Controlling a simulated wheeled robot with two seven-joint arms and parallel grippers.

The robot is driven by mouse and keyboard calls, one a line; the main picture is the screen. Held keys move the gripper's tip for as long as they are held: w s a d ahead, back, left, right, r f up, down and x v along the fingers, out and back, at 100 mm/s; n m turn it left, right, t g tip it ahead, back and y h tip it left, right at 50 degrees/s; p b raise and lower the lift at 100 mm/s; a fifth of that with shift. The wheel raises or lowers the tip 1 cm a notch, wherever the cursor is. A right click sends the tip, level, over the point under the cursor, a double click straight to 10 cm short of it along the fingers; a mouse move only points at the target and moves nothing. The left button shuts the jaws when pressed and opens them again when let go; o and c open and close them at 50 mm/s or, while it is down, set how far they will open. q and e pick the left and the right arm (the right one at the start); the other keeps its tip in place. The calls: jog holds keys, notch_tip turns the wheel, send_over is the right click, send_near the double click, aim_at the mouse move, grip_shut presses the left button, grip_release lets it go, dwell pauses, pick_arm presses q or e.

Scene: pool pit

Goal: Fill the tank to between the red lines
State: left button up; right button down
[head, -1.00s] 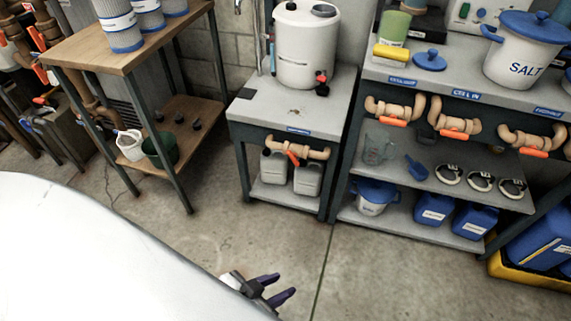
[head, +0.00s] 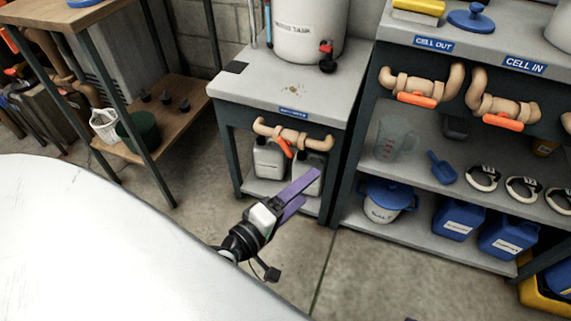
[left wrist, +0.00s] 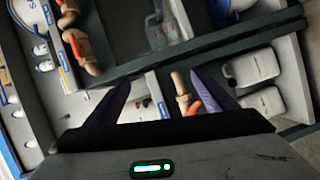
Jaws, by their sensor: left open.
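The white tank (head: 308,30) stands on a grey-topped stand (head: 260,85); its top is cut off and I see no red lines on it. A black tap with a red part (head: 327,57) sits low on its front. Below the stand's top is a beige pipe with an orange-handled valve (head: 284,148), also in the left wrist view (left wrist: 185,95). My left gripper (head: 308,187) is open and empty, its purple fingers pointing toward the stand's lower front, below the valve in the picture. The left wrist view shows both fingers (left wrist: 162,80) apart.
White jugs (head: 270,160) stand on the stand's lower shelf. On the right, a shelf unit (head: 400,212) holds a clear jug (head: 395,138), blue scoop (head: 441,168), lidded bucket (head: 385,203) and blue canisters (head: 458,218). A wooden table stands left. Floor before the stand is clear.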

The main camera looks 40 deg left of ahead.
aim_at(284, 150)
pick_arm(q)
jog(key=w+a+f+n+t+y+b, duration=0.1)
jog(key=w+a+f+n+y+b, duration=0.15)
jog(key=a+n, duration=0.35)
jog(key=w+a+f+n+y+b, duration=0.1)
jog(key=a+f+n+y+b, duration=0.3)
jog(key=n, duration=0.3)
jog(key=x, duration=0.3)
jog(key=a+x, duration=0.1)
jog(key=x, duration=0.2)
jog(key=r+b+x, duration=0.1)
jog(key=x, duration=0.2)
jog(key=shift+w+a+r, duration=0.1)
jog(key=shift+w+a, duration=0.1)
jog(key=shift+a, duration=0.05)
jog(key=shift+w+a, duration=0.15)
jog(key=shift+w, duration=0.4)
pick_arm(e)
jog(key=shift+n+y, duration=0.3)
jog(key=shift+y, duration=0.5)
jog(key=shift+w+a+f, duration=0.1)
jog(key=shift+a+f, duration=1.45)
jog(key=shift+a, duration=0.05)
pick_arm(q)
jog(key=c, duration=1.1)
jog(key=shift+o, duration=0.2)
pick_arm(e)
jog(key=shift+r, duration=0.1)
